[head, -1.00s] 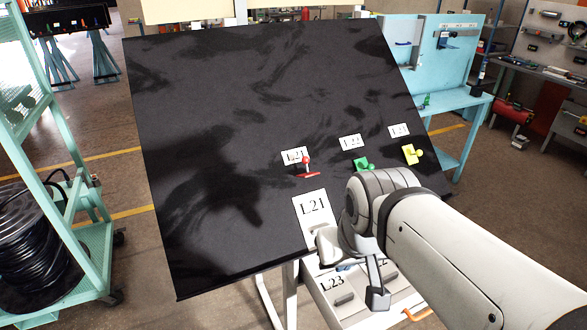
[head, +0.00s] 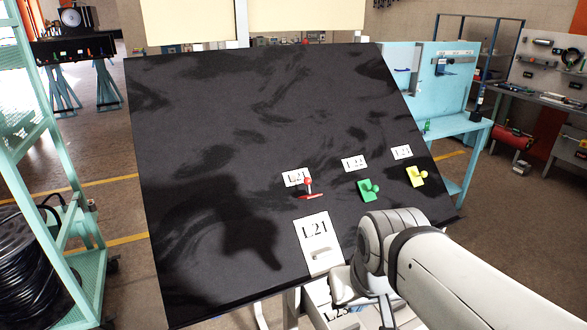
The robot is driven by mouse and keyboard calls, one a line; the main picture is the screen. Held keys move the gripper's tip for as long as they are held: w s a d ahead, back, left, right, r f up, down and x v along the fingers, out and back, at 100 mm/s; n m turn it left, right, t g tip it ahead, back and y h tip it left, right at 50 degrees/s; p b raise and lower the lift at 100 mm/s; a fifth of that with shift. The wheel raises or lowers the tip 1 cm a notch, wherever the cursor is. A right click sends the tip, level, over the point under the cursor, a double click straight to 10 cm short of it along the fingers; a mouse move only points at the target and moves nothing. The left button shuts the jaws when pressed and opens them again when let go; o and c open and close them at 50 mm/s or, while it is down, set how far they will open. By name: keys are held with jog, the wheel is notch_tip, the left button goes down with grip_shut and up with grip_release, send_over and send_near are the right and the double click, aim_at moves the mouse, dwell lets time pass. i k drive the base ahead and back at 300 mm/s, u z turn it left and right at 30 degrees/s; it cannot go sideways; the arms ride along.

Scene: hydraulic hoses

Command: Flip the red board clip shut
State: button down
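The red board clip (head: 309,189) is on the dark sloping board (head: 220,120), just below a small white label. Its lever with a red ball tip stands up from a flat red base. The green clip (head: 368,190) and the yellow clip (head: 416,177) are to its right, each below its own label. My gripper (head: 362,300) is at the board's lower edge, below and to the right of the red clip and well apart from it. My own wrist partly covers it, and its fingertips do not show clearly.
A white L21 plate (head: 318,243) lies on the lower board, between the red clip and my gripper. A pale box with labels is partly hidden under the board's lower edge. A teal rack (head: 85,285) stands at left and a teal bench (head: 450,125) at back right. The upper board is clear.

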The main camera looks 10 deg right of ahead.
aim_at(307, 181)
jog(key=z, duration=2.2)
jog(key=k, duration=1.1)
jog(key=u, duration=1.65)
jog(key=i, duration=1)
jog(key=z, duration=0.05)
